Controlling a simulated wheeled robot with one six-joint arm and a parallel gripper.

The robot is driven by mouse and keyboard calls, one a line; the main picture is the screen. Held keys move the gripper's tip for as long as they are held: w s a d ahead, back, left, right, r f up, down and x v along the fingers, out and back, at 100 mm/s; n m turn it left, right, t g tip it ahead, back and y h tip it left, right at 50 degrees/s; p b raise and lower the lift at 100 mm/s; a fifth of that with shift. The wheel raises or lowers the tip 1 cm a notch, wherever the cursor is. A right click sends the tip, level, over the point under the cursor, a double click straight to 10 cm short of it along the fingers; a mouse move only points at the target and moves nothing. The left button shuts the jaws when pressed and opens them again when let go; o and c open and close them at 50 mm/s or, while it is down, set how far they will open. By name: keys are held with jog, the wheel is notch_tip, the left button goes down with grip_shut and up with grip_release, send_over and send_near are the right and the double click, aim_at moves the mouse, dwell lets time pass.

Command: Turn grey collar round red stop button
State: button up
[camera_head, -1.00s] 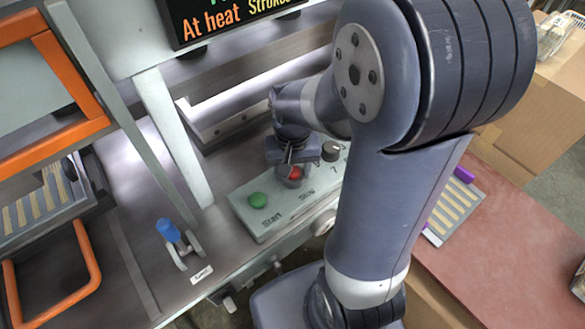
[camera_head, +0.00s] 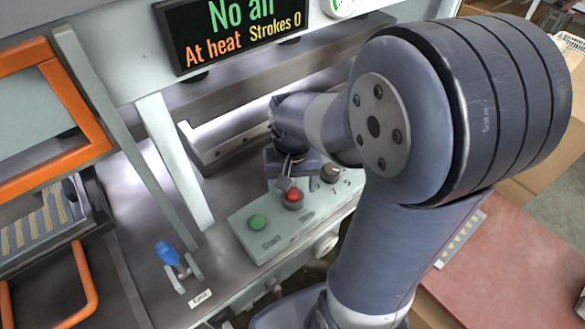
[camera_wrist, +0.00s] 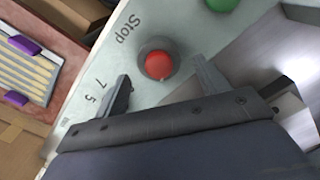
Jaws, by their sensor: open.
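The red stop button (camera_head: 293,196) sits on the pale green control panel (camera_head: 268,243), with a dark grey collar (camera_head: 292,205) around its base. In the wrist view the red button (camera_wrist: 158,66) shows from above, and the grey collar (camera_wrist: 148,52) rings it. My gripper (camera_head: 285,183) is just above and beside the button in the head view. In the wrist view my gripper (camera_wrist: 160,85) is open, one finger on each side below the button, with nothing between them. I cannot tell whether a finger touches the collar.
A green start button (camera_head: 257,222) is on the same panel, left of the stop button. A black knob (camera_head: 331,173) is on its right. A blue-handled lever (camera_head: 168,253) stands further left. The press display (camera_head: 232,32) hangs above, reading "No air".

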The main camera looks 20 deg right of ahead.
aim_at(292, 191)
notch_tip(292, 191, up, 8)
jog(key=shift+f, duration=0.2)
dwell(0.5)
notch_tip(292, 191, down, 11)
jog(key=shift+r, duration=0.15)
jog(key=shift+n, duration=0.3)
jog(key=shift+r, duration=0.1)
dwell(0.4)
